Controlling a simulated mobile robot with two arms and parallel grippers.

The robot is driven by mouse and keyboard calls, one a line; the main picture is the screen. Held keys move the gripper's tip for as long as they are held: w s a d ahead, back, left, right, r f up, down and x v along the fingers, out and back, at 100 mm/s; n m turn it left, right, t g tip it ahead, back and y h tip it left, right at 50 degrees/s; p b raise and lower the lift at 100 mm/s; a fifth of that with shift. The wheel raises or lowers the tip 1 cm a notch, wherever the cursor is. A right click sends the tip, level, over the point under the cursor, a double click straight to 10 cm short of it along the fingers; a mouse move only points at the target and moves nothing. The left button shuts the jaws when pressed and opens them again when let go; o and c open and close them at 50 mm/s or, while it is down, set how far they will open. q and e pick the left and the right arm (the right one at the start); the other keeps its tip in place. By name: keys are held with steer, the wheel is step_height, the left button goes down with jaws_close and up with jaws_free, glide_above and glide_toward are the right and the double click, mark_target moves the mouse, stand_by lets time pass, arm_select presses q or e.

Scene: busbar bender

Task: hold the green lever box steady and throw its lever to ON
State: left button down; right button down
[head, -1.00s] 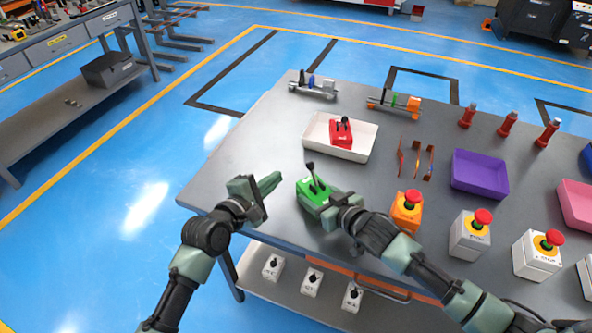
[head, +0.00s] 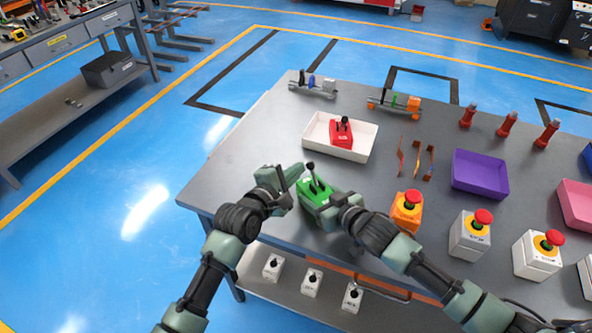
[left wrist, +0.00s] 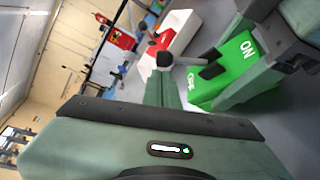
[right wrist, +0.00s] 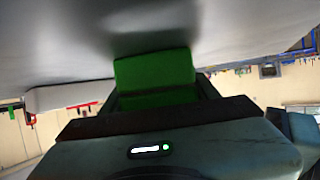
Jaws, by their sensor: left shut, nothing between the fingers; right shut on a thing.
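The green lever box (head: 318,194) stands on the table near its left front edge. My right gripper (head: 338,203) is shut on the box from its right side; the right wrist view shows the green body (right wrist: 155,75) between the fingers. In the left wrist view the box (left wrist: 225,80) shows an ON label at one end and an OFF label at the other. The black lever (left wrist: 165,60) leans away from the ON end. My left gripper (head: 291,180) is shut and empty, just left of the box. Its fingers are close to the lever knob; I cannot tell whether they touch.
A white tray (head: 366,147) with a red lever box (head: 341,132) stands behind the green box. An orange stop-button box (head: 406,214) stands to the right, near my right arm. Thin copper-coloured strips (head: 416,160) and a purple tray (head: 480,174) lie farther right. The table's left part is clear.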

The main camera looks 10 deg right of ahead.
arm_select(q)
steer(key=shift+s+d+r+m+t, duration=0.2)
steer(key=shift+s+m+t, duration=0.1)
steer(key=shift+m+t, duration=0.15)
steer(key=shift+s+d+r+m+t+h, duration=0.2)
steer(key=shift+s+m+t, duration=0.2)
steer(key=shift+m, duration=0.25)
steer(key=shift+s+d+r+m+t+h, duration=0.1)
steer(key=shift+s+r+m+t+h, duration=0.1)
steer(key=shift+s+m+t, duration=0.3)
arm_select(e)
steer(key=shift+a, duration=0.1)
arm_select(q)
steer(key=s+a+f+m+t+h, duration=0.1)
steer(key=s+a+m+h, duration=0.1)
steer(key=s+a+m, duration=0.3)
steer(key=s+a, duration=0.3)
steer(key=a, duration=0.1)
steer(key=shift+f+m, duration=0.25)
steer(key=shift+m, duration=0.15)
steer(key=shift+s+t, duration=0.1)
steer(key=shift+t, duration=0.15)
